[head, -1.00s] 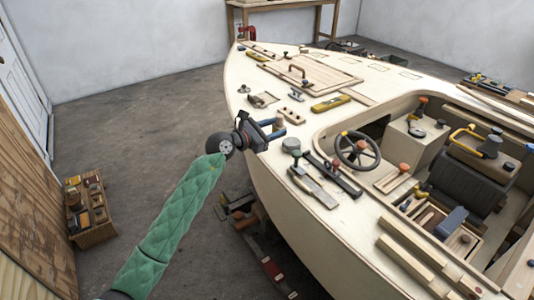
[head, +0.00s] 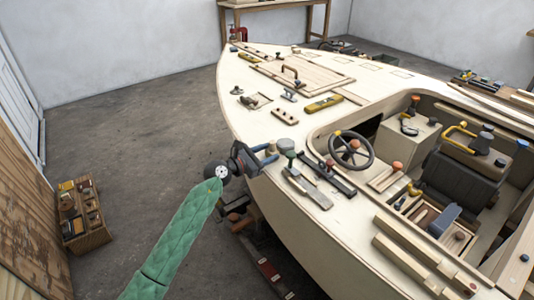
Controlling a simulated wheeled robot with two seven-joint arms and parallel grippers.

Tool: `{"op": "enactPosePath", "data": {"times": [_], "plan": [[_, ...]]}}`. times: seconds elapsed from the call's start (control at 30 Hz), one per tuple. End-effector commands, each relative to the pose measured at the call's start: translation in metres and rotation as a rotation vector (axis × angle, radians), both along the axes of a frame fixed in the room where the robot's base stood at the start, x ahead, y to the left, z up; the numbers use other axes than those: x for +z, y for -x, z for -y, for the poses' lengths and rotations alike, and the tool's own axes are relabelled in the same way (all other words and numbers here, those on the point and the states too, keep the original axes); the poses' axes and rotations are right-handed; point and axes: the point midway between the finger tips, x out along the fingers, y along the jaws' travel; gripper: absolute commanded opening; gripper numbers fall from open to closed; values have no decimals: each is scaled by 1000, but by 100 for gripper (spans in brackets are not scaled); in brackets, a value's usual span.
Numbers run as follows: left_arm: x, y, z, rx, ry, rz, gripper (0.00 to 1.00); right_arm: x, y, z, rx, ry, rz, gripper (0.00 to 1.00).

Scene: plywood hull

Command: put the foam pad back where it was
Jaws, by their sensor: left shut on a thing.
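My left gripper (head: 270,154) is over the near left edge of the boat deck (head: 350,215), with its blue fingers pointing right. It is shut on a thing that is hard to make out. A small grey rounded piece (head: 286,146) shows right at the fingertips, beside a green knob (head: 291,155). It seems to be what the fingers hold, but I cannot tell for sure that it is the foam pad. No other thing stands out clearly as a foam pad. My right gripper is not in view.
A dark bar (head: 335,178) and a chisel-like tool (head: 308,188) lie just right of the gripper. The steering wheel (head: 351,150) stands beyond them. A block with holes (head: 285,117) and a yellow level (head: 324,104) lie farther up the deck.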

Motion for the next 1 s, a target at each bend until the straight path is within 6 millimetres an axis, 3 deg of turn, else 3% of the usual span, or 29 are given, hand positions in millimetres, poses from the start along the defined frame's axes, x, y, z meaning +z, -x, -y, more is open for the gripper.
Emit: {"op": "enactPosePath", "data": {"times": [0.4,0.43,0.5,0.53,0.9,1.0], "plan": [[-2,0,0,0,0,0,5,-5,-1,-1,-1,-2,3,36],[-1,0,0,0,0,0,48,-5,-1,-1,-1,-2,3,36],[-1,0,0,0,0,0,61,-7,0,-1,-1,-1,2,36],[-1,0,0,0,0,0,64,-7,0,-1,-1,-1,2,36],[2,0,0,0,0,0,64,-4,0,-1,0,1,-3,36],[-1,6,-9,1,-1,-1,64,-1,-1,0,-1,-3,5,36]]}}
